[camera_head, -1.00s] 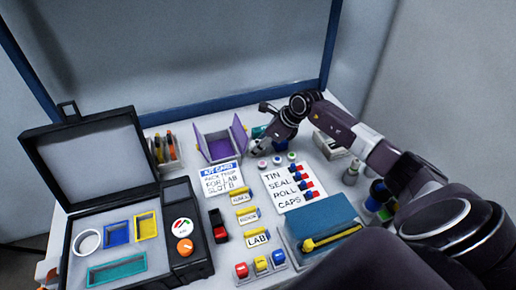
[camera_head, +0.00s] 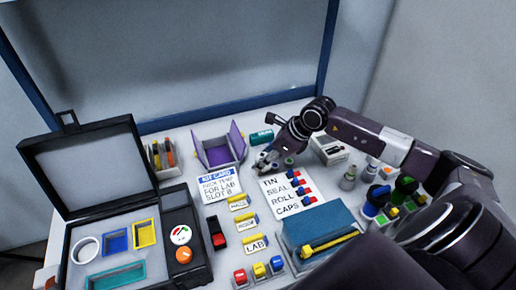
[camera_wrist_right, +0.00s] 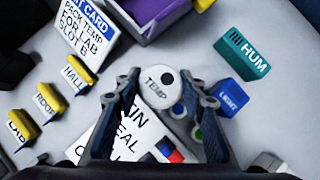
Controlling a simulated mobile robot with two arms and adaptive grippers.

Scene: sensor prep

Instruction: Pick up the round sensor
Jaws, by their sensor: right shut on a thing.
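The round sensor (camera_wrist_right: 157,92) is a white cylinder marked TEMP with a dark dot on its top. In the right wrist view it sits between the two fingers of my right gripper (camera_wrist_right: 162,88), which is shut on it. In the head view my right gripper (camera_head: 266,162) is low over the table, just above the TIN SEAL ROLL CAPS card, and mostly hides the sensor. A teal HUM block (camera_wrist_right: 242,60) and a blue LIGHT block (camera_wrist_right: 228,98) lie to the right in the wrist view. My left gripper is not in view.
An open black case (camera_head: 150,235) with coloured slots stands at the left. A purple open box (camera_head: 218,150), the kit card (camera_head: 220,186) and yellow label holders (camera_head: 240,203) are near the middle. A blue box (camera_head: 322,237) and several bottles (camera_head: 377,200) are at the right.

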